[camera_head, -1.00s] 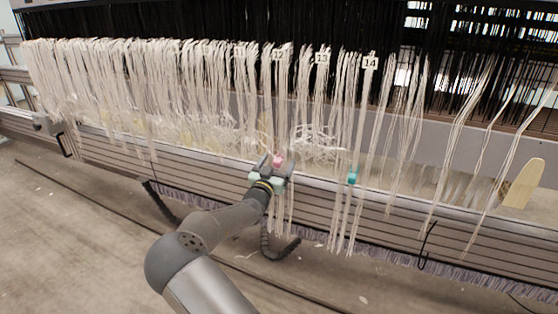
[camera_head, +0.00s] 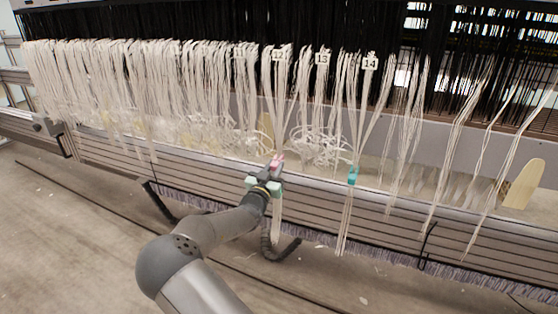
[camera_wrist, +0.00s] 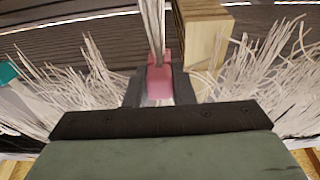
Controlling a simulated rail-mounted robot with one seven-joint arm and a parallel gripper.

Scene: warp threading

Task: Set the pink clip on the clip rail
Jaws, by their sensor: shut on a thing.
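The pink clip (camera_head: 277,160) is between the fingers of my gripper (camera_head: 275,169), in front of the threads under label 12. In the wrist view my gripper (camera_wrist: 159,88) is shut on the pink clip (camera_wrist: 159,78), with a dark finger on each side. A bundle of white threads (camera_wrist: 152,25) runs up to the clip; in the head view thread tails (camera_head: 276,228) hang below the gripper. Whether the clip is around the threads is hard to tell. I cannot clearly make out the clip rail in either view.
A teal clip (camera_head: 353,175) is on the thread bundle under label 14, to the right; a teal piece (camera_wrist: 7,73) shows at the wrist view's left edge. A wooden block (camera_wrist: 205,35) is close beside the held clip. Loose white threads (camera_wrist: 85,80) spread on both sides.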

